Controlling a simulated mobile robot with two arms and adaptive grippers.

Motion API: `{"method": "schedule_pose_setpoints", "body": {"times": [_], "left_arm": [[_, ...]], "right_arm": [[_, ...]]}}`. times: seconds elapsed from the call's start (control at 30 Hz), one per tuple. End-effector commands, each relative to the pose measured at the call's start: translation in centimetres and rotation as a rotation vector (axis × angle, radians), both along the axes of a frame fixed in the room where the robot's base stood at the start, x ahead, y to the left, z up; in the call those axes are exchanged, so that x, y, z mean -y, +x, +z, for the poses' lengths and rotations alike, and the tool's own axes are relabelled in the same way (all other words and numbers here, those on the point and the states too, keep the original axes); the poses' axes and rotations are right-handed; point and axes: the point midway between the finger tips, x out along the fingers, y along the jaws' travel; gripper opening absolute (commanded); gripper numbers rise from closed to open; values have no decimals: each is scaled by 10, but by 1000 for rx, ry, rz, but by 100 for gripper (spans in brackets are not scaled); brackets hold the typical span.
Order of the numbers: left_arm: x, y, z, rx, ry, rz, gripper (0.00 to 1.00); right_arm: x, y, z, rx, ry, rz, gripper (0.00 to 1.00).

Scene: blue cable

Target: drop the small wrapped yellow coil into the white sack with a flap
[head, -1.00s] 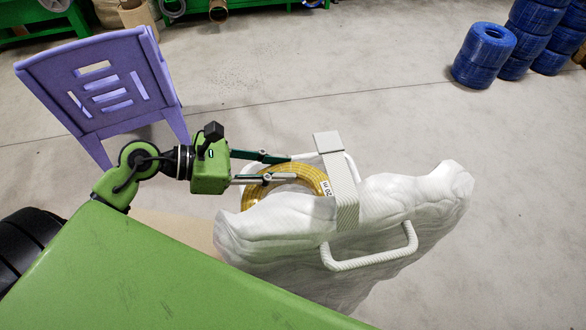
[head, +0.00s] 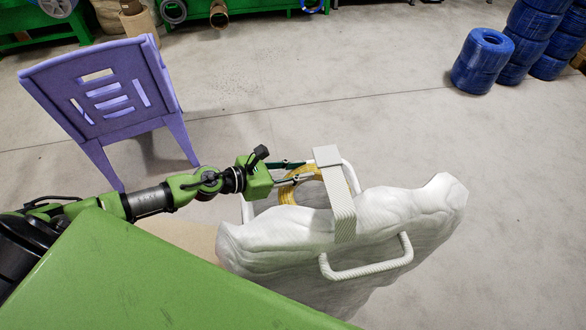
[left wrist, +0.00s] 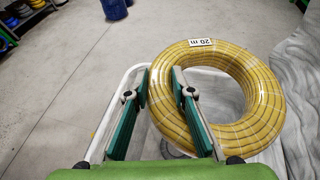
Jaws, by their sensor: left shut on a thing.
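The wrapped yellow coil (head: 287,193) is at the mouth of the white sack (head: 290,240), behind its near rim and left of the flap (head: 340,200). The rim and flap hide part of it. My left gripper (head: 307,170) reaches in from the left, shut on the coil's side. In the left wrist view the coil (left wrist: 262,90) shows its "20 m" label, and one side of its ring lies between the green-padded fingers of my left gripper (left wrist: 160,70). I cannot tell whether the coil touches the sack. My right gripper is out of view.
A purple chair (head: 105,98) stands left, behind my left arm. White handles (head: 370,262) stick out from the sack. Stacked blue coils (head: 482,62) stand at the back right. Green benches (head: 200,25) line the back. The floor between is clear.

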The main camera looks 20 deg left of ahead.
Motion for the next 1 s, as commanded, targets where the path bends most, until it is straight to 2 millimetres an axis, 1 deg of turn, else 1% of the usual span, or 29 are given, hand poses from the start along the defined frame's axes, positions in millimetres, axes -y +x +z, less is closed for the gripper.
{"method": "schedule_pose_setpoints", "body": {"times": [0.03,0.2,0.3,0.47,0.67,1.0], "left_arm": [[-2,5,-5,-3,-9,21,0],[-15,14,-27,-3,-9,62,0],[-20,17,-35,-1,-9,77,0],[-25,19,-44,1,-6,86,0],[-25,19,-58,2,-6,86,0],[-25,19,-95,1,-6,85,0]], "right_arm": [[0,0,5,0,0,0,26],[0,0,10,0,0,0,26],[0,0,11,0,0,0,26],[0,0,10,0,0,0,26],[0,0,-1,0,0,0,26],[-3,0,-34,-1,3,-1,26]]}}
